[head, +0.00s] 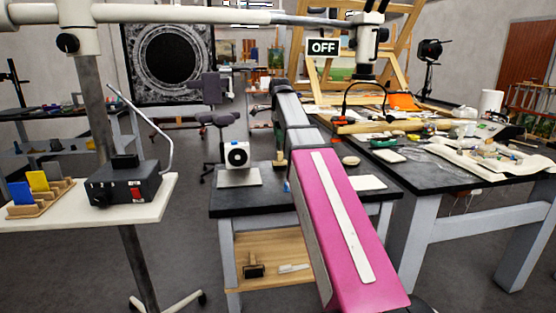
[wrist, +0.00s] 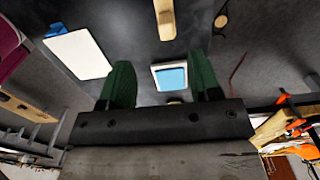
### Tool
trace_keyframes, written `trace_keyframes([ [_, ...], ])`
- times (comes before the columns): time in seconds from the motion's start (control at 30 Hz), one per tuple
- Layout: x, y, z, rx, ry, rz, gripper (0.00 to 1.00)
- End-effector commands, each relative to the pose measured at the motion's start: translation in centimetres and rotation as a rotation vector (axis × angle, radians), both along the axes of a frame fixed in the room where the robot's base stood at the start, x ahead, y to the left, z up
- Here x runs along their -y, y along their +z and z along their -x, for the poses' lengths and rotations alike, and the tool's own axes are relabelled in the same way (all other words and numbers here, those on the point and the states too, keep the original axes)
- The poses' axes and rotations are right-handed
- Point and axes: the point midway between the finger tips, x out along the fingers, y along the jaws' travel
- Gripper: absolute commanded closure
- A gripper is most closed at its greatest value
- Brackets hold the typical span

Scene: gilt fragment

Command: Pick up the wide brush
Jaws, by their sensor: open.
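My gripper is mostly hidden behind my pink arm in the head view.
The black-topped table (head: 230,202) holds a white boxed device (head: 235,156) and a pale flat board (head: 367,182). A dark tool (head: 253,266) lies on its wooden lower shelf. A white-rimmed blue tray (wrist: 170,77) shows in the wrist view. A cluttered bench (head: 430,182) stands right.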

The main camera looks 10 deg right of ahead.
Motion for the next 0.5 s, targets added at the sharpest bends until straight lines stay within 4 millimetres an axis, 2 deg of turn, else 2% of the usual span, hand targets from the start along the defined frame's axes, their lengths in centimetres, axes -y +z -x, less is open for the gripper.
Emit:
trace_keyframes([
  [0.17,0.0,-1.4,0.1,-0.002,0.0,0.0,0.43],
  [0.4,0.0,-4.8,0.0,-0.001,0.0,0.0,0.43],
  [0.5,0.0,-5.5,0.0,-0.001,0.0,0.0,0.43],
])
